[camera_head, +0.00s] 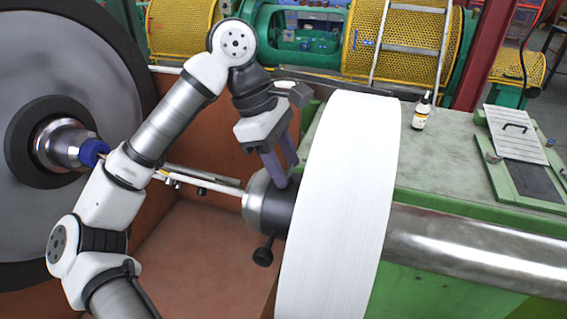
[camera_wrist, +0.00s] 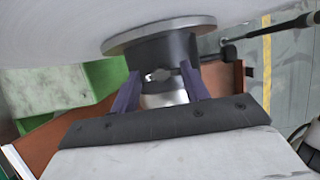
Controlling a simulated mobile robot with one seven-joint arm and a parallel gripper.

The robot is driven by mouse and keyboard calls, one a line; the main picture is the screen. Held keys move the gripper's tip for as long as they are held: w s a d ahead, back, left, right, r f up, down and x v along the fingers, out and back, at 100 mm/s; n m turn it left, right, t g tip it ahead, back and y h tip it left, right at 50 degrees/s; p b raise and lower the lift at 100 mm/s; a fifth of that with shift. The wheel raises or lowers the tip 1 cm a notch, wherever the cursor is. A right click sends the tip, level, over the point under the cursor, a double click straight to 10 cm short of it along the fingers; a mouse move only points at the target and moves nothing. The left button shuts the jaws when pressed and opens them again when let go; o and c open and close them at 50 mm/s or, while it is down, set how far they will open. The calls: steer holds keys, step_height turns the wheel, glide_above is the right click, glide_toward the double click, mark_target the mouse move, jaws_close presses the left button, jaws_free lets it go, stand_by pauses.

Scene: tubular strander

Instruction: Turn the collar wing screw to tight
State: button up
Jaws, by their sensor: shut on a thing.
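The dark collar (camera_head: 268,208) sits on the shaft at the left face of the large white reel (camera_head: 340,200). My gripper (camera_head: 281,180) reaches down onto the collar's top from above, its purple fingers close to its surface. In the wrist view, the collar (camera_wrist: 180,48) stands out from a grey flange, and the small grey wing screw (camera_wrist: 159,75) shows on it between my two fingers (camera_wrist: 162,82). The gripper is shut on the wing screw. In the head view the fingers hide the screw, and its exact angle is hard to tell.
A black knob (camera_head: 263,256) hangs below the collar. A thin rod (camera_head: 205,183) runs left from the collar towards a big grey disc (camera_head: 60,80).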

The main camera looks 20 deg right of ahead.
steer(key=o, duration=1)
steer(key=shift+r, duration=0.1)
steer(key=b+v, duration=0.1)
steer(key=v, duration=1.2)
steer(key=shift+a+r, duration=0.15)
steer(key=shift+r, duration=0.15)
